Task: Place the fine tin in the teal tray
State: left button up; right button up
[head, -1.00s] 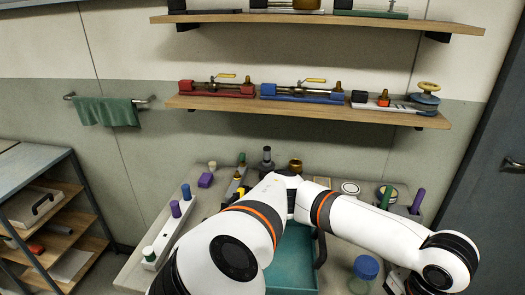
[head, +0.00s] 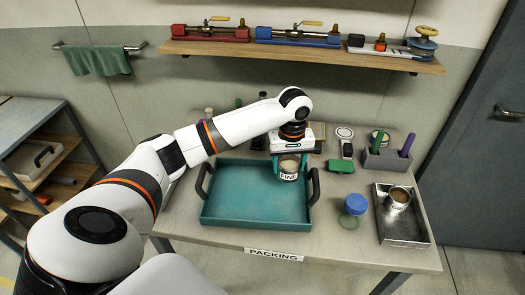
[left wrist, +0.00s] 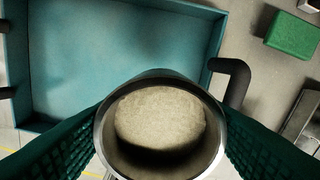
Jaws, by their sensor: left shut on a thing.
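The fine tin (head: 288,175) is a small metal tin with a white FINE label and pale grainy contents, which show from above in the left wrist view (left wrist: 160,120). My left gripper (head: 291,164), with green fingers, is shut on the tin's sides and holds it upright. The teal tray (head: 245,207) is a shallow open box with a black handle at each side, and its floor looks empty. In the head view the tin overlaps the tray's far right part. In the left wrist view it covers part of the tray's wall (left wrist: 110,55). Its height above the tray is unclear. My right gripper is out of view.
A metal tray (head: 408,233) with another tin (head: 397,197) stands at the right. A blue-lidded jar (head: 355,204) is between the trays. A green block (head: 340,166) and a grey holder (head: 387,158) stand behind. A PACKING label (head: 273,254) marks the front edge.

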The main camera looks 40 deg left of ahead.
pick_arm(q)
notch_tip(320, 180, down, 6)
jog(key=shift+r+p, duration=0.25)
jog(key=shift+p, duration=0.05)
jog(key=shift+f, duration=2.05)
jog(key=o, duration=1.1)
jog(key=shift+f, duration=0.1)
jog(key=shift+c, duration=0.2)
notch_tip(320, 180, up, 12)
jog(key=shift+r+b, duration=0.15)
jog(key=shift+b, duration=0.15)
